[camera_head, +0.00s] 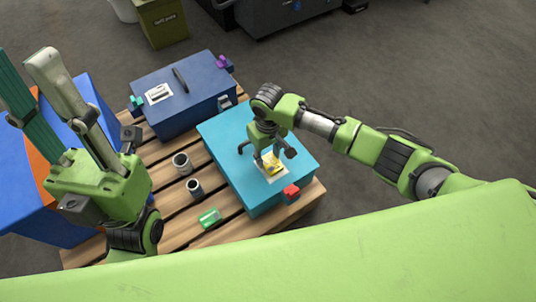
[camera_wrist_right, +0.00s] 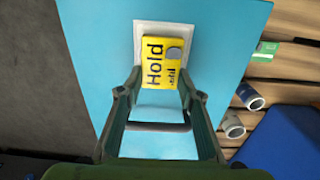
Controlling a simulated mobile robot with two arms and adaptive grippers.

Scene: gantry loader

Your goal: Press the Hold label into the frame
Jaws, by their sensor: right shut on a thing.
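The yellow Hold label (camera_wrist_right: 154,60) shows in the right wrist view, overlapping a white frame (camera_wrist_right: 165,25) on the cyan box. The label covers much of the frame and sits toward its near side, slightly turned; I cannot tell whether it touches the frame. In the head view the label (camera_head: 271,163) is partly hidden under my right gripper (camera_head: 267,157). My right gripper is shut on the label, its fingers at either side of it, above the cyan box lid (camera_head: 228,140). My left gripper (camera_head: 28,75) is raised at the left, fingers apart and empty.
A dark blue box (camera_head: 205,95) with a handle and a white label stands behind on the wooden pallet (camera_head: 205,218). A red piece (camera_head: 291,191) sits at the cyan box's front edge.

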